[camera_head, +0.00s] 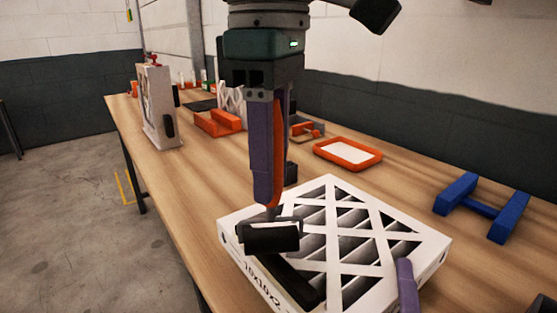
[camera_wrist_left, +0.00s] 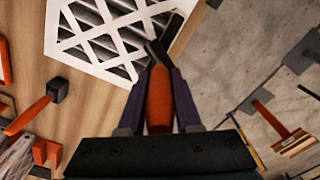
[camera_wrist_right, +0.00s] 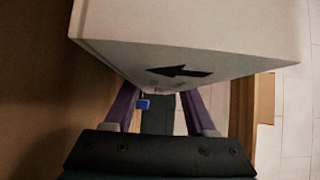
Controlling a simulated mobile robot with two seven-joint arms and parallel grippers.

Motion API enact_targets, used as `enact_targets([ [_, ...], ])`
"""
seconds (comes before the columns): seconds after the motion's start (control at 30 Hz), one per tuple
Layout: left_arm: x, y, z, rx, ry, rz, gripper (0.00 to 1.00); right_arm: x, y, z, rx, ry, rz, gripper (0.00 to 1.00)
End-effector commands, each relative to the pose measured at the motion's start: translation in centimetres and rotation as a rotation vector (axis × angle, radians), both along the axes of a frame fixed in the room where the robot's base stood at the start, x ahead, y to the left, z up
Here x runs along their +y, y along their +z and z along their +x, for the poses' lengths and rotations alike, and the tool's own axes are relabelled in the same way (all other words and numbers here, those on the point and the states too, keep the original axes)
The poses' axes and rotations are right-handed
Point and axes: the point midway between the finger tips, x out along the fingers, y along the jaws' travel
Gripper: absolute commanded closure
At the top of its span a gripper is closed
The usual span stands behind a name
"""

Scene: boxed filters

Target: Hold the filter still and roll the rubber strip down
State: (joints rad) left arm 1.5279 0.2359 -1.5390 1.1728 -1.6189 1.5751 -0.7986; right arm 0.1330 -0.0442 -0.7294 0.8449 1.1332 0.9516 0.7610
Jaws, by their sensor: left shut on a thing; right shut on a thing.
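The white-framed filter (camera_head: 388,232) lies flat on the table, lattice face up. A black rubber strip (camera_head: 292,283) runs along its near-left border. My left gripper (camera_head: 268,190) is shut on the orange handle (camera_wrist_left: 160,98) of a roller. The black roller head (camera_head: 271,238) is over the strip's far end; whether it presses on it I cannot tell. My right gripper (camera_head: 407,286) is at the filter's near-right side, one purple finger showing, shut on the filter edge. In the right wrist view the filter's side (camera_wrist_right: 185,55) with a black arrow fills the top.
A blue stand (camera_head: 483,208) lies right of the filter. An orange tray (camera_head: 347,153) with a white inside and an orange holder (camera_head: 218,122) are farther back. An upright white filter (camera_head: 160,108) stands at the far left edge.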

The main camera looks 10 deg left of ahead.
Motion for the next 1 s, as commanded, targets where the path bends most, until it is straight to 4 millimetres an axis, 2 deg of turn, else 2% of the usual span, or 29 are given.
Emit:
enact_targets([
  [1.0,0.0,-1.1,0.0,0.001,0.0,0.001,1.0,0.0,0.0,0.0,0.0,0.0,0.001,1.0],
])
